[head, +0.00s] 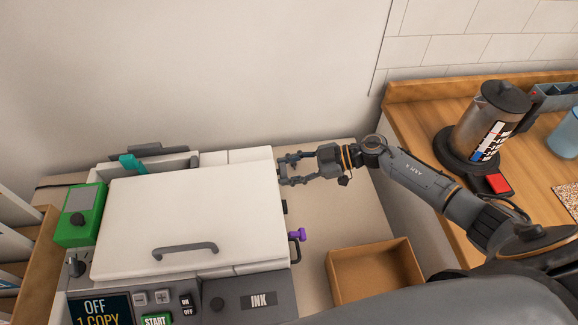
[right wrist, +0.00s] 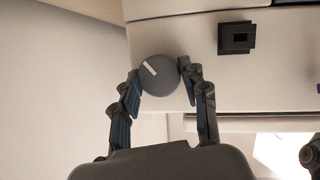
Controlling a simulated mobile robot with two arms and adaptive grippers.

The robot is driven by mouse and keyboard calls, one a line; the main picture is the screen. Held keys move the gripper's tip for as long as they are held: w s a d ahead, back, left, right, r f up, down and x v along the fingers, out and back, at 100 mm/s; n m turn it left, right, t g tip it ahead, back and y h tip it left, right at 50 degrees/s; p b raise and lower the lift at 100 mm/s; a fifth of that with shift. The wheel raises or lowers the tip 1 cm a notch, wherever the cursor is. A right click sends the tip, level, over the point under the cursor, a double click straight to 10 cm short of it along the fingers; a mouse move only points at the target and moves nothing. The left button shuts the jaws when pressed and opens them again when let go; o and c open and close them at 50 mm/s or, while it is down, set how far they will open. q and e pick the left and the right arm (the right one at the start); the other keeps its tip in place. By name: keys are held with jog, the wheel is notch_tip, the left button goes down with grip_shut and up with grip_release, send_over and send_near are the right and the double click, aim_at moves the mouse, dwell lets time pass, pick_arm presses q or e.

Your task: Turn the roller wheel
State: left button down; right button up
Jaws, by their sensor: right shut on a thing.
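The roller wheel (right wrist: 160,75) is a round dark grey knob with a white line on its face, on the side of the white copier. My right gripper (right wrist: 160,78) has its two fingers on either side of the wheel and is shut on it. The white line runs at a slant in the right wrist view. In the head view my right gripper (head: 282,170) is at the right side of the copier (head: 190,210), near its back corner, and the wheel is mostly hidden there. My left gripper is not in view.
A purple lever (head: 297,235) sticks out from the copier's right side. An open cardboard box (head: 375,270) stands to its right. A dark square socket (right wrist: 236,38) is beside the wheel. A coffee pot (head: 488,125) stands on the wooden counter at right.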

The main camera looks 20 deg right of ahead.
jog(key=shift+n+t, duration=0.5)
jog(key=shift+n, duration=0.2)
jog(key=o, duration=1.1)
jog(key=shift+o, duration=0.2)
jog(key=v, duration=1.2)
jog(key=shift+s, duration=0.1)
